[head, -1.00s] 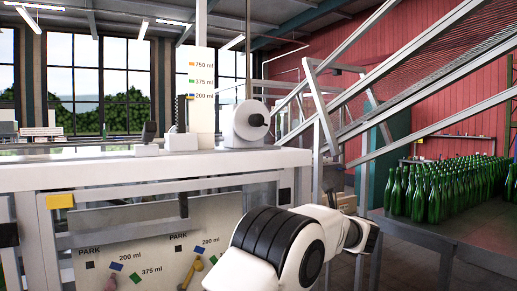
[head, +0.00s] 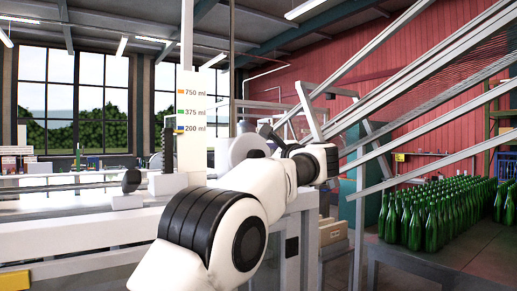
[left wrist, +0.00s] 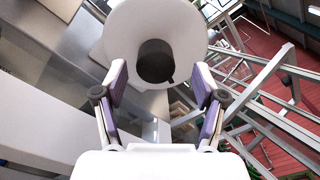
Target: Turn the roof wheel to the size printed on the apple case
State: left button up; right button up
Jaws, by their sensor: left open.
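The white roof wheel (head: 246,148) stands on top of the machine, partly hidden behind my left arm in the head view. In the left wrist view the wheel (left wrist: 190,28) is close, with its dark round knob (left wrist: 155,62) facing me. My left gripper (left wrist: 160,82) is open, its two fingers apart on either side below the knob, with nothing held. In the head view the left gripper (head: 268,138) is small and dark beside the wheel. A white scale plate (head: 191,105) reads 750 ml orange, 375 ml green and 200 ml blue. I cannot make out an apple case.
Many green bottles (head: 432,208) stand on a dark table at the right. Sloping metal rails (head: 430,112) cross above and behind my arm. Brown boxes (head: 332,231) sit beyond the machine.

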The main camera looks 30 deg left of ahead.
pick_arm(q)
jog(key=x, duration=0.2)
jog(key=f+x, duration=0.1)
jog(key=x, duration=0.1)
jog(key=shift+a+p, duration=0.3)
jog(key=shift+s+d+r, duration=0.25)
jog(key=shift+d+r, duration=0.05)
jog(key=shift+d, duration=0.25)
jog(key=shift+c, duration=0.3)
jog(key=shift+d, duration=0.2)
jog(key=c, duration=0.6)
jog(key=shift+s+a, duration=0.1)
grip_shut()
jog(key=n+b, duration=0.2)
jog(key=b, duration=0.2)
jog(key=shift+f, duration=0.15)
jog(key=shift+n, duration=0.5)
jog(key=shift+r, duration=0.35)
pick_arm(e)
jog(key=shift+a+f, duration=0.2)
jog(key=shift+f, duration=1)
